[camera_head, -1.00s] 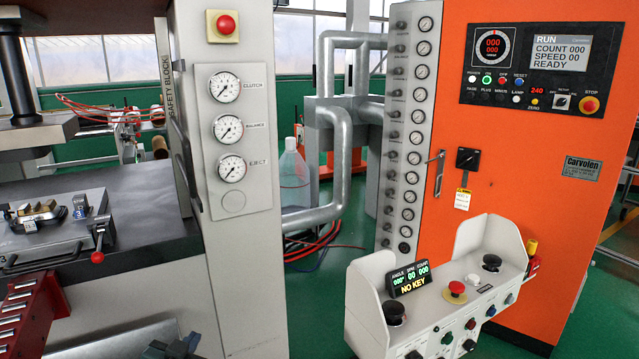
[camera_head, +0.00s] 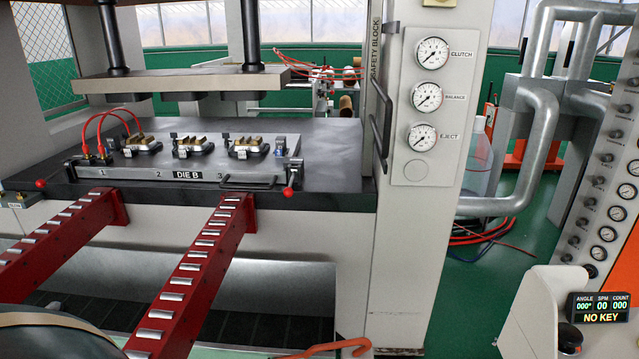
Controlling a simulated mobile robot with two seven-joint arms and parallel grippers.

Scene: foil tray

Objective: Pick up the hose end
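Two thin red hoses (camera_head: 110,117) arch at the left end of the die plate (camera_head: 140,172) marked DIE B. Their near ends (camera_head: 94,153) come down to small fittings at the plate's left edge. I cannot tell whether these ends are plugged in or just resting there. More red hoses (camera_head: 310,73) run behind the press, and a bundle of red and blue hoses (camera_head: 480,235) lies on the floor right of the press column. No free hose end is clearly seen. Neither of my grippers is in view.
Two red roller rails (camera_head: 190,280) stick out from the press bed (camera_head: 335,150). A curved orange piece (camera_head: 330,348) and a dark rounded thing (camera_head: 50,335) show at the bottom edge. The control stand (camera_head: 545,300) is at right. Green floor lies open between column and stand.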

